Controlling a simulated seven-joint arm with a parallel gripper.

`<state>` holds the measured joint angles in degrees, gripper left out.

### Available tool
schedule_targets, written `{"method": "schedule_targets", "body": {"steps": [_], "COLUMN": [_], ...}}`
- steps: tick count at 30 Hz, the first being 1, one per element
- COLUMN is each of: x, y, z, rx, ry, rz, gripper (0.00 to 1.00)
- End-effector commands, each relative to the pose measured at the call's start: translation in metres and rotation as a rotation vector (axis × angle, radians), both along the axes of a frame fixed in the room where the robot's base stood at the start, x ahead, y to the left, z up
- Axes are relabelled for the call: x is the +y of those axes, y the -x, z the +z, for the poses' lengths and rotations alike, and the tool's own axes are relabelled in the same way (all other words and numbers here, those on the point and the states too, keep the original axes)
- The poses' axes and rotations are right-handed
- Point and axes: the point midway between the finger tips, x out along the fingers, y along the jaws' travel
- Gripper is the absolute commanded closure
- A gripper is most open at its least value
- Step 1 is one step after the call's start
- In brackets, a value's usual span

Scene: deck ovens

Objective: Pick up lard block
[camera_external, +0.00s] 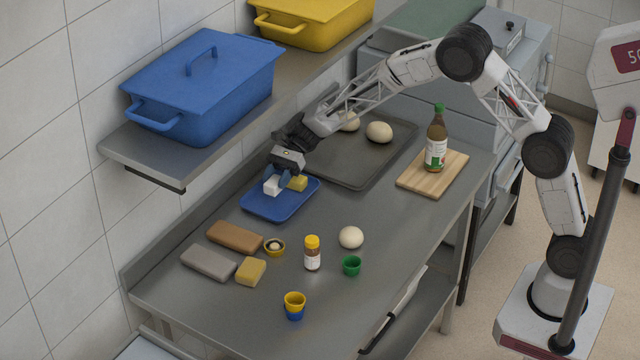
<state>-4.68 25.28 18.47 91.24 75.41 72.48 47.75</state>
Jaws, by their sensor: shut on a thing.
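The lard block looks to be the white block (272,185) at the blue tray (281,206), left of centre on the steel table. A yellow block (298,183) sits right beside it.
A dark baking tray (377,160) with dough balls lies behind. A bottle (437,145) stands on a wooden board (445,177). A shelf (140,158) with a blue lidded bin (205,90) overhangs the left side. Blocks, cups and a jar (312,255) stand in front.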

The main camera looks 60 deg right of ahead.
Motion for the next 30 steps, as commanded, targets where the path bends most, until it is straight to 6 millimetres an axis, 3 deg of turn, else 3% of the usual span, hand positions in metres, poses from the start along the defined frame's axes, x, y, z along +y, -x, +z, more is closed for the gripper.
{"method": "schedule_targets", "body": {"steps": [15,21,30], "x": [-0.022,-0.027,-0.03], "y": [0.081,0.1,0.113], "z": [0.008,0.009,0.01], "rx": [0.001,0.001,0.001], "ry": [0.0,0.0,0.0], "rz": [-0.001,-0.002,0.0], "gripper": [0.8,0.8,0.8]}}
